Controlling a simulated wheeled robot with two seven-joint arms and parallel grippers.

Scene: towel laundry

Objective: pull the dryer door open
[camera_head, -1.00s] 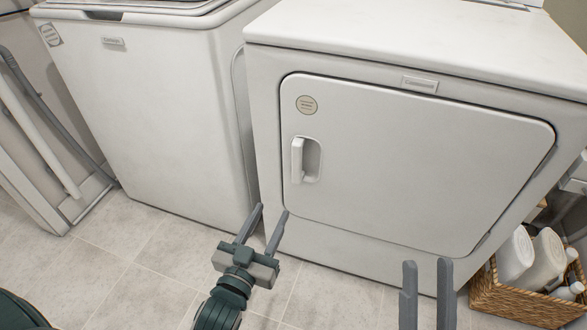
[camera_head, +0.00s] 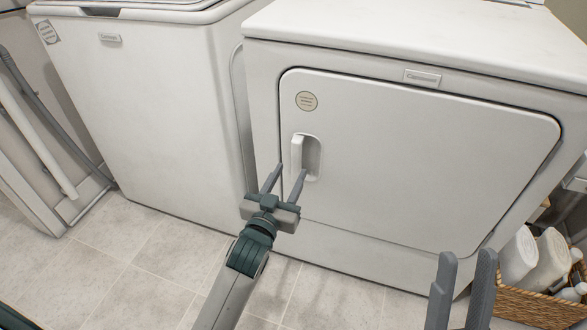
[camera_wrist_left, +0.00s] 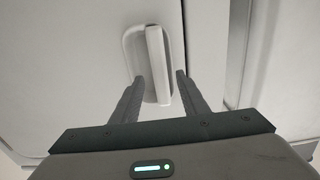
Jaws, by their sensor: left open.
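The white dryer door (camera_head: 420,160) is closed flush in the dryer front. Its upright handle (camera_head: 297,153) sits in a recess at the door's left edge; it also shows in the left wrist view (camera_wrist_left: 158,65). My left gripper (camera_head: 289,172) is open just below and in front of the handle. In the left wrist view its fingers (camera_wrist_left: 158,78) lie on either side of the handle's lower end, with gaps showing. Contact cannot be told. My right gripper (camera_head: 468,262) is open and empty, low in front of the dryer's lower right.
A white washer (camera_head: 150,110) stands left of the dryer, with a narrow gap between. A wicker basket (camera_head: 535,307) with white bottles (camera_head: 550,258) stands on the floor at right. The tiled floor (camera_head: 130,255) in front of the washer is clear.

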